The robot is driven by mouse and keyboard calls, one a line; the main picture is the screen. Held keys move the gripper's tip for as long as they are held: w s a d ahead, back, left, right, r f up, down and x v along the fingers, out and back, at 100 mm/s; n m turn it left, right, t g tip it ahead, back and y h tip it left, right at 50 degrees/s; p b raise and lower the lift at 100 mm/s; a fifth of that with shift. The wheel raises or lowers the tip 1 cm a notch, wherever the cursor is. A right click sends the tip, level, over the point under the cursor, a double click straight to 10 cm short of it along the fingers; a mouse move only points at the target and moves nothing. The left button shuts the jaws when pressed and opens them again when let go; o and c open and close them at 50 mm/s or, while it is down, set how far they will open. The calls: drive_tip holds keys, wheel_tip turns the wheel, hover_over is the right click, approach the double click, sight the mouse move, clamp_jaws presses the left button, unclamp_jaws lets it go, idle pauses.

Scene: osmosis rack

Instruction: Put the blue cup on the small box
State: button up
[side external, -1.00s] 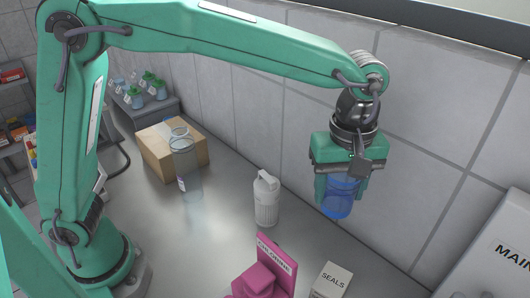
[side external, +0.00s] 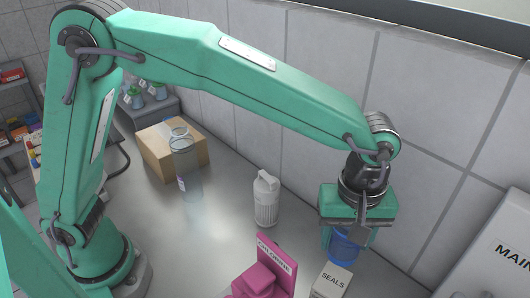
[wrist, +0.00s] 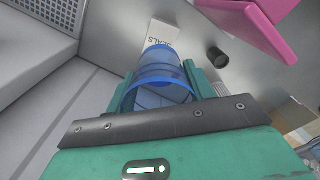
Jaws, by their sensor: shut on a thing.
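The blue cup (side external: 344,250) is translucent and sits between the fingers of my gripper (side external: 346,238). My gripper is shut on it, and in the wrist view the cup (wrist: 160,70) shows between the two green fingers. The small box (side external: 332,282) is white, marked SEALS, and stands at the bottom of the side view. The cup's lower part is right at the box's far upper edge in that view. In the wrist view the box (wrist: 163,33) shows just beyond the cup, partly hidden by it. I cannot tell whether they touch.
A pink CHLORINE holder (side external: 266,278) stands left of the small box. A white bottle (side external: 266,200) is behind it. A clear jar (side external: 186,168) and a cardboard box (side external: 155,150) stand farther left. A white MAIN cabinet (side external: 500,255) is at the right, near the tiled wall (side external: 420,130).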

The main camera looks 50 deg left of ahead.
sight(341, 256)
drive_tip(key=shift+f, duration=2.7)
drive_tip(key=shift+f, duration=0.1)
drive_tip(key=shift+f, duration=1.75)
drive_tip(key=shift+f, duration=0.15)
drive_tip(key=o, duration=0.9)
drive_tip(key=shift+o, duration=0.2)
wheel_tip(341, 256, up, 12)
drive_tip(key=shift+r, duration=0.15)
